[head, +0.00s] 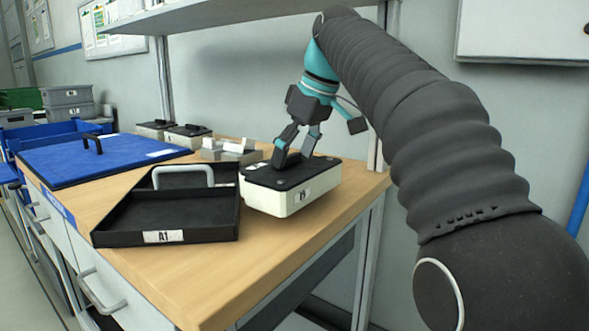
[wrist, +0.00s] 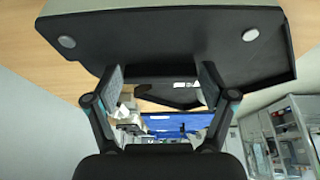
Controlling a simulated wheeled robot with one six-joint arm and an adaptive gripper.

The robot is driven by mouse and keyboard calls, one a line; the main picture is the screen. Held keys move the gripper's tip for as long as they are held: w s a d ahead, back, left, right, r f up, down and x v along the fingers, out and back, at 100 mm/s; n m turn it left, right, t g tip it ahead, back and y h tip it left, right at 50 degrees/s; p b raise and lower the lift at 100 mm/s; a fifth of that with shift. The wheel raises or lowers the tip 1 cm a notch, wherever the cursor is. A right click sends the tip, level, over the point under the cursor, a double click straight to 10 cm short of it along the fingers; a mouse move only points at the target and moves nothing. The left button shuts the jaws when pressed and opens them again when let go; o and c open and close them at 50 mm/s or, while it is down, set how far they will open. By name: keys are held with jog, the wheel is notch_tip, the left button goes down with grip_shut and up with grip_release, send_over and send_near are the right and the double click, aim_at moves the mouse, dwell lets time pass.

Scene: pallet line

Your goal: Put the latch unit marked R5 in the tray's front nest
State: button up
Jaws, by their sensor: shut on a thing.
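The latch unit (head: 283,203) is a white block with a black top and a small label on its front, too small to read surely. My gripper (head: 291,162) is shut on the latch unit from above, at the black top. In the wrist view, the unit's black top (wrist: 160,40) with two round studs fills the upper part, beyond my fingers (wrist: 160,84). The black tray (head: 168,238), labelled A1, lies just left of the unit. Its front nest (head: 180,212) is empty, and a pale handle crosses behind it. I cannot tell whether the unit touches the table.
Two similar units (head: 187,136) (head: 152,129) and a grey fixture (head: 230,152) stand toward the back. A blue mat or lid (head: 90,160) with a black handle lies at left. A shelf (head: 230,14) hangs above. The wooden tabletop (head: 245,262) is clear in front.

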jog(key=shift+f, duration=1.3)
jog(key=shift+f+b, duration=0.15)
jog(key=shift+b, duration=0.2)
jog(key=o, duration=1.7)
jog(key=shift+p+v, duration=2.15)
jog(key=shift+v, duration=4)
